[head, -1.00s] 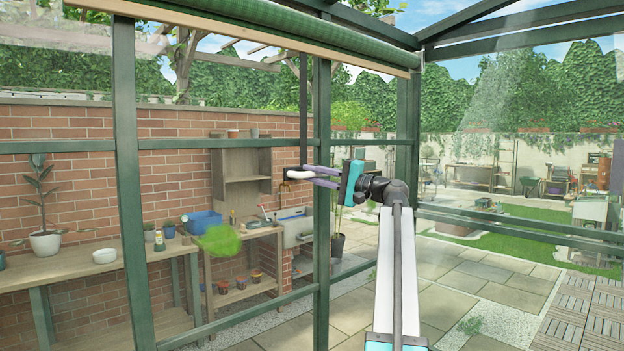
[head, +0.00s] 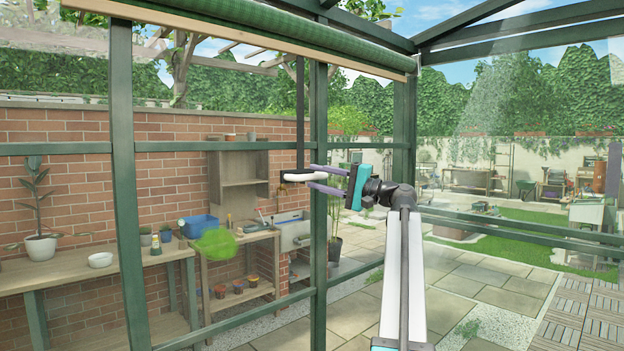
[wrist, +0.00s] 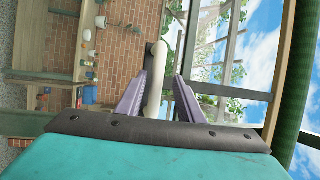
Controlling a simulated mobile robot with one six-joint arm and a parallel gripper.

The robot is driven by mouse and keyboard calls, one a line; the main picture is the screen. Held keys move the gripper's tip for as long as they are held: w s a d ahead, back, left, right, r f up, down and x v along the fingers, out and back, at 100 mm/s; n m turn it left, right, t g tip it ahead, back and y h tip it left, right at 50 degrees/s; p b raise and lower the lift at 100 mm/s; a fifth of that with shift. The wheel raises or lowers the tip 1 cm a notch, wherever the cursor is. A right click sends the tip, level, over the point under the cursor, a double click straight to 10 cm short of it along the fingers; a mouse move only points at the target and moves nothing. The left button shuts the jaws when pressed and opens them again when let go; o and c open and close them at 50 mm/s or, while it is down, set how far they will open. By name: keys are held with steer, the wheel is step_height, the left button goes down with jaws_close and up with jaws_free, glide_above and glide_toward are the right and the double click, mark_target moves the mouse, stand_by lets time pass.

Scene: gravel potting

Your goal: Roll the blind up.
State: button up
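The blind (head: 262,17) is a green roll along the top of the window frame, with a pale wooden slat (head: 180,24) just under it. A dark strap (head: 300,115) hangs from it, with a white handle (head: 297,177) at its lower end. My gripper (head: 312,177) is open at the handle's right end, its purple fingers spread apart. In the wrist view the white handle (wrist: 153,85) lies close beside the left finger, with a gap to the right finger. I cannot tell whether that finger touches it.
Green window posts (head: 319,240) and crossbars stand close to my arm. Beyond the frame are a brick wall (head: 165,180), a wooden bench (head: 90,272) with pots, and a potting table (head: 240,240). Paving (head: 500,278) lies at the right.

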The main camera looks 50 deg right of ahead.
steer(key=b+v, duration=0.1)
steer(key=v, duration=0.9)
steer(key=shift+s+b, duration=0.35)
steer(key=shift+s, duration=0.05)
steer(key=shift+d, duration=0.15)
